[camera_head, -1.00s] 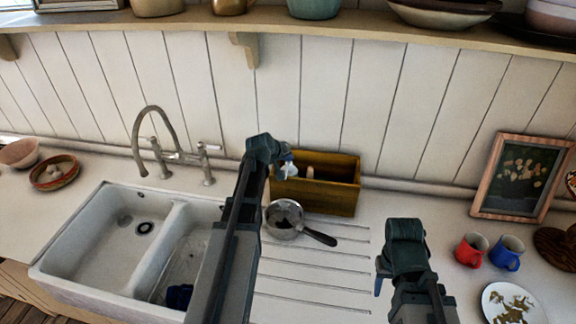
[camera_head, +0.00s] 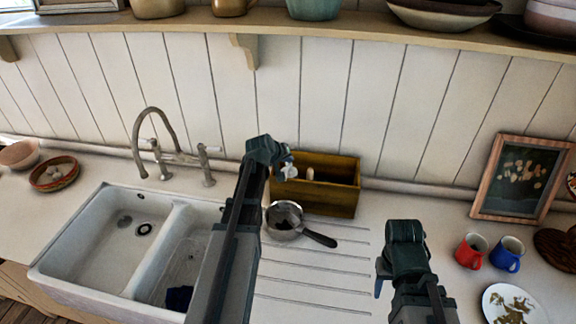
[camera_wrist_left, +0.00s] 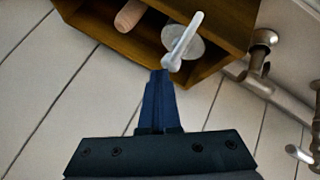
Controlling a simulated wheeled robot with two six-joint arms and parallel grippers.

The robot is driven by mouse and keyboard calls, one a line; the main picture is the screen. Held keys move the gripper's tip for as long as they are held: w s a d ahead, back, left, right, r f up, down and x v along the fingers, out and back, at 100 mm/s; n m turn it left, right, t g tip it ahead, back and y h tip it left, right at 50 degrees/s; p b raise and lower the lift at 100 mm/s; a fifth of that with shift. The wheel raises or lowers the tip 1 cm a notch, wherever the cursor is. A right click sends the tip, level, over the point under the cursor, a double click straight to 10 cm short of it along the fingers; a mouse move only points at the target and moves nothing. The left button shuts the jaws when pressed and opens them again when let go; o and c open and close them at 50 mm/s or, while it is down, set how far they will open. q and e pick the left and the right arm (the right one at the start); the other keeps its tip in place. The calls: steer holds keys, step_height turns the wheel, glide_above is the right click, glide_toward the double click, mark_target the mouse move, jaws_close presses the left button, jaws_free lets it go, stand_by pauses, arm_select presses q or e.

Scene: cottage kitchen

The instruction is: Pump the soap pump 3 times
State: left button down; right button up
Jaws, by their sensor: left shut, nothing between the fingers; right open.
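The soap pump (camera_head: 289,171) has a pale head with a spout and stands in the wooden box at the back of the counter. In the left wrist view the pump (camera_wrist_left: 188,47) shows its pale spout and round collar; its body is hidden in the box. My left gripper (camera_head: 281,162) is shut and empty at the pump head. In the left wrist view the blue fingertips (camera_wrist_left: 159,74) are close to the spout's end; I cannot tell whether they touch. My right gripper (camera_head: 380,282) is open and empty over the counter, away from the pump.
The wooden box (camera_head: 335,200) also holds a rod-like handle (camera_wrist_left: 129,15). A saucepan (camera_head: 283,221) stands in front of it. The sink (camera_head: 100,240) and tap (camera_head: 160,140) are left; red and blue mugs (camera_head: 471,251) are right. The ribbed drainboard is mostly clear.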

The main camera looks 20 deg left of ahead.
mark_target(288, 166)
arm_select(q)
step_height(288, 166, up, 6)
steer(key=p, duration=0.6)
steer(key=shift+r, duration=0.1)
stand_by(0.3)
steer(key=shift+s, duration=0.1)
stand_by(0.6)
